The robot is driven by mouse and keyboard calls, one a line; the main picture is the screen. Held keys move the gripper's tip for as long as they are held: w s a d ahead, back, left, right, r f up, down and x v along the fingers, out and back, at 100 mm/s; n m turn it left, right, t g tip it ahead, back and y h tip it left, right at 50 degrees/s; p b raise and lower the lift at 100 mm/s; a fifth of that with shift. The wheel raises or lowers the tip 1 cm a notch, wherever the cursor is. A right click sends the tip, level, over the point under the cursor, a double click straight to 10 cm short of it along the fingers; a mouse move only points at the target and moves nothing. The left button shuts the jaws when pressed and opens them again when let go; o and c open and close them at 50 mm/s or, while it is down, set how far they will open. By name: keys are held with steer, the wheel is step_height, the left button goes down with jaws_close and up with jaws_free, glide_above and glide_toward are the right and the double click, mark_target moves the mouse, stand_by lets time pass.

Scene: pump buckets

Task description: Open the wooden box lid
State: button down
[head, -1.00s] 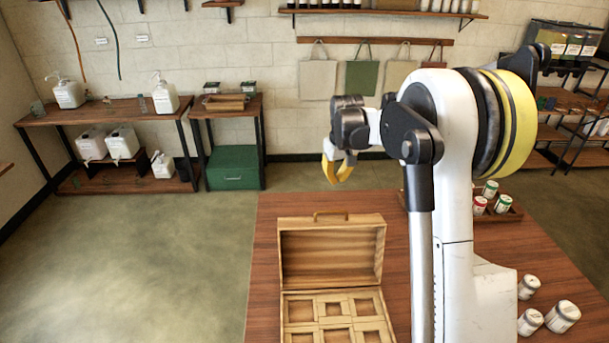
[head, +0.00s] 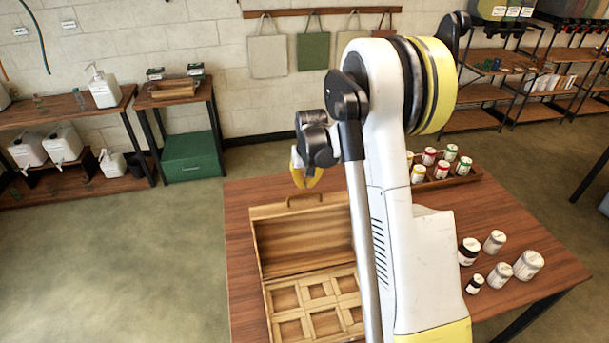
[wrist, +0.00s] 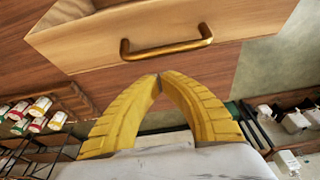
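The wooden box (head: 312,305) stands on the table with its lid (head: 301,240) raised upright at the back. Its inside shows several square compartments, which look empty. A brass handle (head: 304,197) sits on the lid's top edge; it also shows in the wrist view (wrist: 166,45). My gripper (head: 305,182) is beyond the lid, near the handle but apart from it. In the wrist view, my yellow fingers (wrist: 159,76) meet at their tips with nothing visible between them. My arm hides part of the box's right side.
A tray (head: 470,176) of several small jars stands at the table's back right. Several loose jars (head: 499,274) stand at the right. The wooden table (head: 240,230) is bare left of the box. A shelf with a green box (head: 193,157) is against the wall.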

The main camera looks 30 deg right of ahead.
steer(key=shift+s+a+r, duration=0.1)
steer(key=shift+s+a, duration=0.15)
steer(key=shift+s, duration=0.5)
steer(key=shift+s, duration=0.1)
steer(key=s+a+r+t+h+b, duration=0.1)
steer(key=s+a+r+t+b, duration=0.1)
steer(key=s, duration=0.7)
steer(key=shift+s+a+r+t, duration=0.4)
steer(key=shift+r+t, duration=0.25)
steer(key=shift+t, duration=0.45)
steer(key=shift+w, duration=0.1)
